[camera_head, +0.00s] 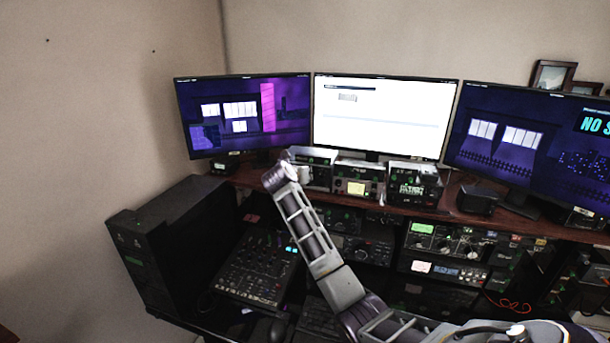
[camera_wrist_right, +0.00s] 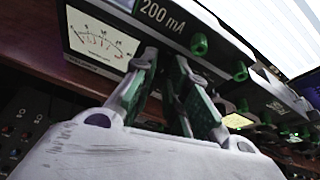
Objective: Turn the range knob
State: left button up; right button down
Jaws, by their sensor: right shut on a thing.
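My right gripper (camera_wrist_right: 165,62) has its two green-padded fingers close together at the front of a meter unit (camera_wrist_right: 100,42) marked 200 mA. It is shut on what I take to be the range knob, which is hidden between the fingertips. The unit's white dial with a needle shows left of the fingers. In the head view my right gripper (camera_head: 288,157) is at the left unit on the shelf (camera_head: 318,155), and its fingers are hard to make out. My left gripper is not in view.
Other green knobs (camera_wrist_right: 199,45) sit just right of the fingers, with more units further right. Three monitors (camera_head: 385,118) stand behind the shelf. A mixer (camera_head: 258,270) and a black cabinet (camera_head: 175,240) are at the left. More radio gear (camera_head: 445,245) fills the lower right.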

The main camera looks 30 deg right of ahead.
jog(key=shift+w+a+n+g+h+p, duration=0.15)
jog(key=shift+n+g+h+p, duration=0.4)
jog(key=shift+n, duration=0.55)
jog(key=shift+w+a+f+n+g+h+p, duration=0.1)
jog(key=shift+n+g+h+p, duration=0.25)
jog(key=shift+n, duration=0.45)
jog(key=shift+a+f+n+g+h+p, duration=0.1)
jog(key=shift+n+g+h+p, duration=0.2)
jog(key=shift+n, duration=0.5)
jog(key=shift+d+h, duration=0.1)
jog(key=shift+h, duration=0.2)
jog(key=c, duration=1.4)
grip_release()
jog(key=shift+o, duration=0.2)
